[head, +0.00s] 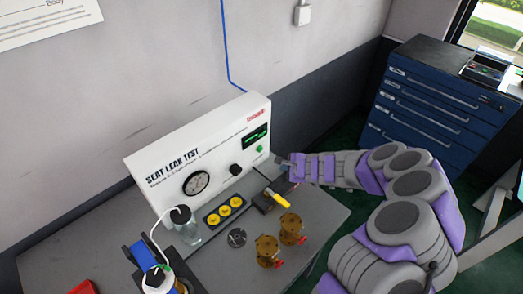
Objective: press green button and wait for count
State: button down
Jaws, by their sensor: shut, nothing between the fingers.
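The white seat leak test panel (160,148) stands on the grey table against the wall. Its small green button (259,149) is at the right end, below a dark display (256,135) with green characters too small to read. My gripper (279,160) is shut and empty, just right of the panel's right end and slightly below the button's height in the picture. It looks close to the button, but I cannot tell how far apart they are. My arm reaches in from the right.
A yellow-handled valve (277,198) lies below my gripper. Brass parts (268,250), a glass bottle (185,227) and a yellow-piece tray (224,211) stand on the table (335,205). A blue drawer cabinet (432,105) is at the right. Open space lies above the panel.

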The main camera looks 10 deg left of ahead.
aim_at(260, 149)
jog(key=shift+d, duration=0.1)
jog(key=w+a+p, duration=0.1)
jog(key=w+a, duration=0.4)
jog(key=a, duration=0.2)
jog(key=shift+w+p, duration=0.2)
jog(key=shift+p, duration=0.1)
jog(key=shift+a, duration=0.1)
dwell(2.0)
jog(key=shift+w+a+r, duration=0.1)
jog(key=shift+w+a, duration=0.1)
jog(key=shift+w, duration=0.05)
jog(key=shift+w+a, duration=0.25)
jog(key=shift+a, duration=0.1)
dwell(0.9)
jog(key=shift+s+d+b, duration=0.35)
jog(key=shift+s+d, duration=0.25)
